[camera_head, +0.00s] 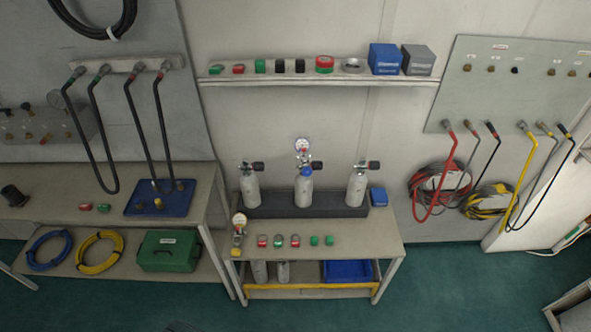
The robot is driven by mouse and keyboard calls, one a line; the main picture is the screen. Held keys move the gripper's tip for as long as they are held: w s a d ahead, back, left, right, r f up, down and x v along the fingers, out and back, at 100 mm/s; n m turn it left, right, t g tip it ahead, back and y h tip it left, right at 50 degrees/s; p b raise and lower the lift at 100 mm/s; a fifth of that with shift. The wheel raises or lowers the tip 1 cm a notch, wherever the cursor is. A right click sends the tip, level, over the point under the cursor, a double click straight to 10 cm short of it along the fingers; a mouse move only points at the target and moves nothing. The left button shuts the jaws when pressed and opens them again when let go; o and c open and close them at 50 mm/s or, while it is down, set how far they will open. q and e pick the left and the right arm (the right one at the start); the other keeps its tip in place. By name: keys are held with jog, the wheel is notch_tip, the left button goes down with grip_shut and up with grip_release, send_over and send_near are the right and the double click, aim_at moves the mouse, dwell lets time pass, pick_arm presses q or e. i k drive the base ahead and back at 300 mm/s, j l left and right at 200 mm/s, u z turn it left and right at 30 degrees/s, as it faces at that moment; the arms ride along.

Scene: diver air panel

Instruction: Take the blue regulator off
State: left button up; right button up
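The blue regulator (305,171) sits on top of the middle of three grey cylinders, with a round white-faced gauge (302,145) standing above it. The middle cylinder (303,190) is upright in a dark rack on the table. The left cylinder (250,189) and right cylinder (356,190) carry valves with black knobs and no gauge. Neither of my grippers is in view.
A yellow regulator with a gauge (238,228) stands at the table's left front. Several red and green caps (295,241) lie along the front of the table (370,240). A small blue box (378,196) is right of the rack (330,211). A shelf (340,80) hangs above.

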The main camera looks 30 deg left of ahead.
aim_at(300, 143)
jog(key=k+u, duration=0.1)
jog(key=u, duration=0.3)
jog(key=k+u, duration=0.1)
jog(key=u, duration=0.3)
jog(key=k+j+u, duration=0.1)
jog(key=u, duration=0.35)
